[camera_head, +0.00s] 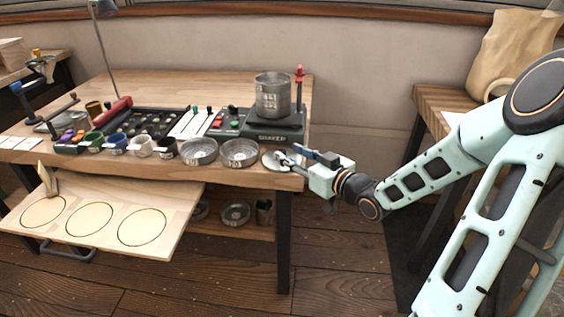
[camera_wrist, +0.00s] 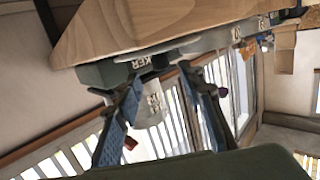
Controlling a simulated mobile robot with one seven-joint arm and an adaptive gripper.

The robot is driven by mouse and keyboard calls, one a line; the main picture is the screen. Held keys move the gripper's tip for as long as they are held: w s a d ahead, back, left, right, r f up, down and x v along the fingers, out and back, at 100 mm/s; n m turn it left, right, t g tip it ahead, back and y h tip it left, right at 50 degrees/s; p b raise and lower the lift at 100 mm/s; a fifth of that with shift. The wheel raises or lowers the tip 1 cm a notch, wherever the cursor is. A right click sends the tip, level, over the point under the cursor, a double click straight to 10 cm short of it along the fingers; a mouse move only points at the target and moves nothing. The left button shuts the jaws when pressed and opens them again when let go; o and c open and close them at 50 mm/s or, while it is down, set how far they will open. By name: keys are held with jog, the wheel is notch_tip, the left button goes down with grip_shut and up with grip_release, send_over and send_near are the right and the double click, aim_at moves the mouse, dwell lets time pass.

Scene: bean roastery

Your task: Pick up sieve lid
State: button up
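The sieve lid (camera_head: 271,163) is a round, shallow grey metal disc with a raised grip. It lies flat at the front right corner of the wooden bench (camera_head: 235,178). My gripper (camera_head: 291,153) reaches in from the right, low over the lid, and its fingertips partly cover it. Whether they touch it I cannot tell. In the wrist view my gripper (camera_wrist: 158,72) has its two blue fingers spread apart with nothing clearly between them. I cannot make out the lid there.
The shaker (camera_head: 272,132) carries a metal sieve stack (camera_head: 272,96) just behind the lid. Two open metal sieves (camera_head: 239,153) (camera_head: 199,151) stand left of the lid, with several cups beyond. A drawer board with round cutouts (camera_head: 165,205) juts out below. Open floor lies right of the bench.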

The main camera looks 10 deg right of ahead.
aim_at(283, 152)
jog(key=x, duration=0.1)
jog(key=b+x, duration=0.1)
jog(key=x, duration=0.2)
jog(key=shift+s+a+f, duration=0.1)
jog(key=shift+s+f, duration=0.05)
jog(key=shift+f, duration=0.15)
jog(key=shift+a, duration=0.1)
jog(key=shift+r, duration=0.1)
jog(key=shift+c, duration=0.4)
grip_shut()
